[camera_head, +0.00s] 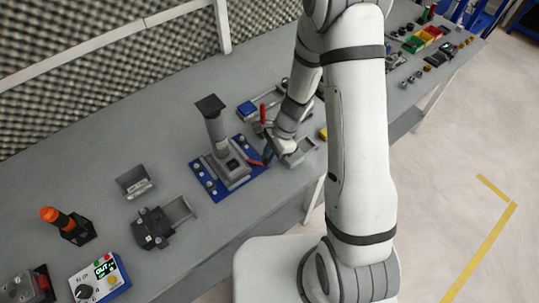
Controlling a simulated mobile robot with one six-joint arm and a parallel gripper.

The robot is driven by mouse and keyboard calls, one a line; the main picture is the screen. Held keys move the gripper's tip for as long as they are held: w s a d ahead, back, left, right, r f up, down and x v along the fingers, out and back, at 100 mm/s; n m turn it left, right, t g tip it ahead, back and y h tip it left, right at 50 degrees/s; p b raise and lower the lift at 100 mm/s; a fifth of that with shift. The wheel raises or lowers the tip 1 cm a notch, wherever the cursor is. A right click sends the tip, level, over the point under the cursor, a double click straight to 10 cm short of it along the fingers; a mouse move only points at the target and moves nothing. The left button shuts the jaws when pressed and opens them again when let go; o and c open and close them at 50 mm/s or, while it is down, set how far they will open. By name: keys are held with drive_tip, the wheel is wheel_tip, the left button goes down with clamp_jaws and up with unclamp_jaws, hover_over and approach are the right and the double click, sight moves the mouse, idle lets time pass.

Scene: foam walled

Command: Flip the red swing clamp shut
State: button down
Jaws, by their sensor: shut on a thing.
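A blue base plate (213,187) lies on the grey bench, left of my arm. It carries a grey block with a dark-topped grey column (215,127). The red swing clamp (256,163) shows as a short red bar at the plate's right edge, beside the block. My gripper (267,155) reaches down to it from the right and is shut on its red end. The gripper and wrist hide part of the clamp, and its exact angle is too small to tell.
An upright red handle (263,113) and a blue box (247,108) stand behind. Grey fixtures (152,228), an orange-topped tool (58,218) and a control box (100,278) are at left. Foam wall lines the back.

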drive_tip(key=shift+a, duration=0.1)
drive_tip(key=n, duration=0.2)
drive_tip(key=w+n+g, duration=0.1)
drive_tip(key=w+n+h+b, duration=0.1)
drive_tip(key=n, duration=0.1)
drive_tip(key=shift+w+f+n+g, duration=0.1)
drive_tip(key=shift+w+n+g, duration=0.05)
drive_tip(key=shift+n+g, duration=0.2)
drive_tip(key=shift+w+a+n+g+h+b, duration=0.15)
drive_tip(key=shift+w+n+h+b, duration=0.15)
drive_tip(key=shift+n, duration=0.35)
drive_tip(key=shift+w+a+n+g+h+b, duration=0.1)
drive_tip(key=shift+w+n+h+b, duration=0.15)
drive_tip(key=shift+n, duration=0.35)
drive_tip(key=shift+w+a+n+g+h+b, duration=0.2)
drive_tip(key=shift+n+h+b, duration=0.15)
drive_tip(key=shift+n, duration=0.45)
drive_tip(key=shift+w+a+n+g+h+b, duration=0.15)
drive_tip(key=shift+n+h+b, duration=0.15)
drive_tip(key=shift+n, duration=0.5)
drive_tip(key=c, duration=1.3)
unclamp_jaws()
